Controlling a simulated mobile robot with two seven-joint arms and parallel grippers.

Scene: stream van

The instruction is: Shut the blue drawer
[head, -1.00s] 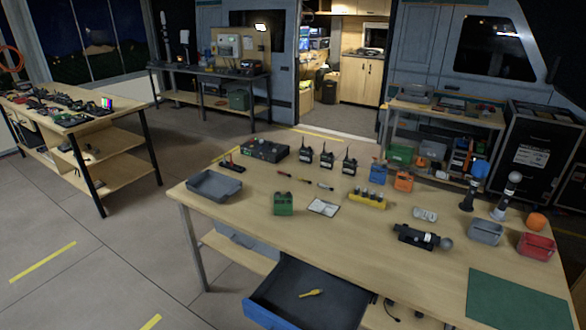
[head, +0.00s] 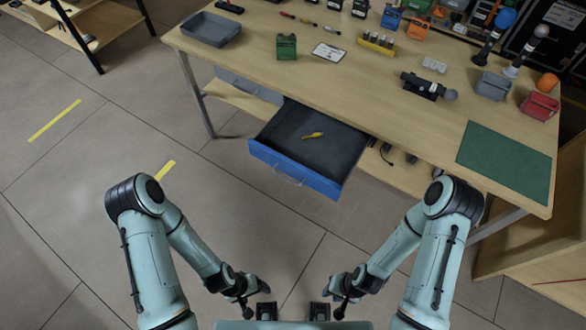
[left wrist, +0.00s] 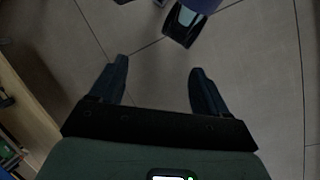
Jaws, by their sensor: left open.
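The blue drawer (head: 330,180) is pulled out from under the front of the workbench. Its blue front with a pale handle faces me, and its dark inside shows a small yellow object (head: 313,135). My left gripper (head: 266,311) is at the bottom of the head view, well short of the drawer and not touching it. In the left wrist view the left gripper (left wrist: 160,88) is open, with nothing between its fingers. My right gripper (head: 319,311) is beside it on the right, also apart from the drawer; its fingers are too small to read.
The workbench (head: 330,80) holds a grey tray (head: 211,29), a green box (head: 286,47), a black device (head: 428,86) and a green mat (head: 505,160). A grey drawer (head: 249,86) sits left of the blue one. The floor (head: 240,220) before the drawer is clear.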

